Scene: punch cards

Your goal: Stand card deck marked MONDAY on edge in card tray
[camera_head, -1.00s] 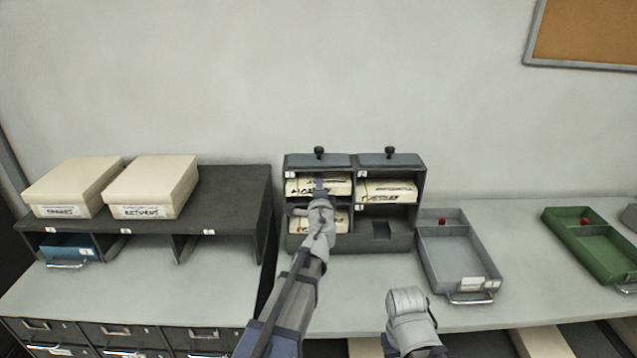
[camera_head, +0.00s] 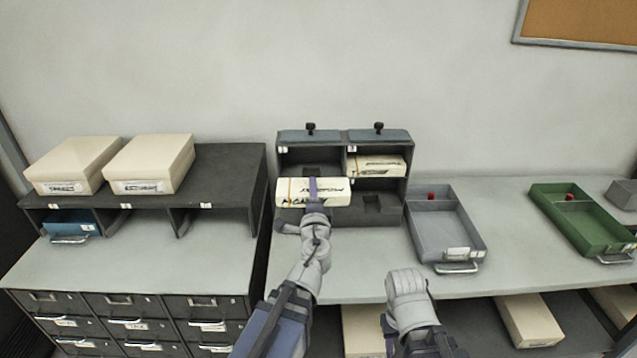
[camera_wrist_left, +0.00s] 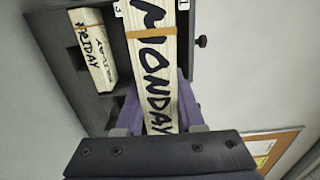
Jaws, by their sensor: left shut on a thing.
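The MONDAY card deck (camera_head: 335,192) is a cream block with black lettering and an orange band. My left gripper (camera_head: 312,190) is shut on it and holds it in front of the dark pigeonhole rack (camera_head: 378,212). The left wrist view shows the deck (camera_wrist_left: 152,60) between the purple fingers, with its lettering toward the camera. A grey tray (camera_head: 432,238) with a red knob, a divider and a front handle lies on the counter to the right, and its open part looks empty. My right gripper (camera_head: 405,285) is low in front of the counter, its fingers not clearly seen.
Another banded deck (camera_head: 378,167) sits in the rack's upper right compartment. A FRIDAY deck (camera_wrist_left: 90,45) shows in a compartment in the left wrist view. A green tray (camera_head: 590,225) lies further right. Cream boxes (camera_head: 150,163) stand on the left shelf. Counter between the trays is clear.

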